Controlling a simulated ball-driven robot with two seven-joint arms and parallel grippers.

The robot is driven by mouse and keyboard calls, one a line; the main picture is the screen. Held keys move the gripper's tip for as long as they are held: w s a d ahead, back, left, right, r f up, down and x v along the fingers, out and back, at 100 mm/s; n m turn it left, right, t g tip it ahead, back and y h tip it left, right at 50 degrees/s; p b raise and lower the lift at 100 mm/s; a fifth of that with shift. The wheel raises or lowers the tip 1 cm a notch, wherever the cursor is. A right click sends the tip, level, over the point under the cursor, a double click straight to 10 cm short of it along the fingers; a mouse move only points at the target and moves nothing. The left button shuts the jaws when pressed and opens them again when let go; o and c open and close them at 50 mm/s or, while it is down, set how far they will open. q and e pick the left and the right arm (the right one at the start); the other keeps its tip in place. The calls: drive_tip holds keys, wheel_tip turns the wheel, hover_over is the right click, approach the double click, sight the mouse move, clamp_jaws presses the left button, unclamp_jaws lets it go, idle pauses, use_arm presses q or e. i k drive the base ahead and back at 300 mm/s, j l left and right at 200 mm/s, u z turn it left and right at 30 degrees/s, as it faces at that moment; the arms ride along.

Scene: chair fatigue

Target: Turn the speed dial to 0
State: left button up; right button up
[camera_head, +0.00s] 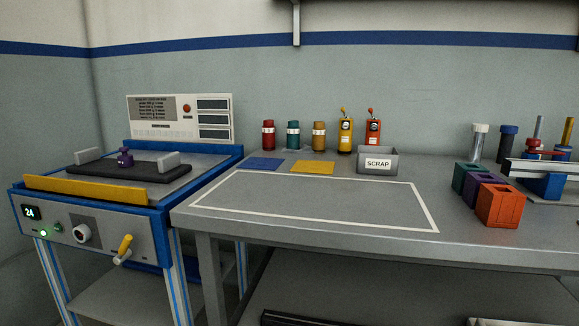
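The speed dial looks to be the round white-rimmed knob (82,233) on the grey front panel of the blue-framed machine (110,222) at the left. A yellow-handled lever (124,247) is to the right of the knob. The knob's pointer is too small to read. Neither of my grippers shows in the head view.
A yellow bar (95,190) runs along the machine's front top edge. The bench's outlined front area is clear.

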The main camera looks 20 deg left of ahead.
sight(82, 233)
drive_tip(key=u, duration=1.65)
